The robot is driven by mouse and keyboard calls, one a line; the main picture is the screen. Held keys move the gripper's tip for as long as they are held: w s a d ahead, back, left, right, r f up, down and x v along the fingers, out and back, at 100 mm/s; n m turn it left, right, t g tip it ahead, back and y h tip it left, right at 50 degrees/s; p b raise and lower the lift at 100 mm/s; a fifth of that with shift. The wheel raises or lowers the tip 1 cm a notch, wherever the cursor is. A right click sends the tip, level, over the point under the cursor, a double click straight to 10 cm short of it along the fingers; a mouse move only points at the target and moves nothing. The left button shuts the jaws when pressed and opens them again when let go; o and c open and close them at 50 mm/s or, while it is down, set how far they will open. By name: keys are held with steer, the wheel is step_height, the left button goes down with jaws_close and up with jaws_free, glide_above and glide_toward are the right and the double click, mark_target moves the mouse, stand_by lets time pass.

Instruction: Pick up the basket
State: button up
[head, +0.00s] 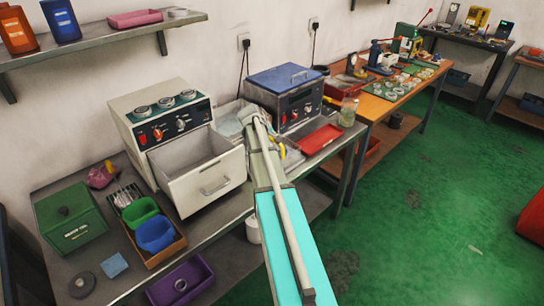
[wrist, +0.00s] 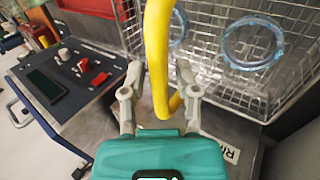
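The basket (wrist: 285,85) is a silvery wire mesh basket on the right of the wrist view. Translucent blue rings (wrist: 252,42) show at its mesh. Its thick yellow handle (wrist: 158,50) curves down between the two fingers of my gripper (wrist: 159,75). The fingers are apart, with a gap visible on each side of the handle, so my gripper looks open around it. In the head view my arm covers most of the basket and gripper; only a bit of yellow (head: 279,140) shows beside the arm.
A blue-lidded machine (head: 285,80) stands just behind, its control panel (wrist: 70,80) close on the left in the wrist view. A white machine with an open drawer (head: 205,178) stands left of my arm. A red tray (head: 321,138) lies to the right.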

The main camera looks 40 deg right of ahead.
jaws_close()
steer(key=shift+r, duration=0.2)
step_height(320, 180, up, 10)
steer(key=p, duration=1)
steer(key=shift+f, duration=0.25)
stand_by(0.7)
steer(key=shift+d, duration=0.1)
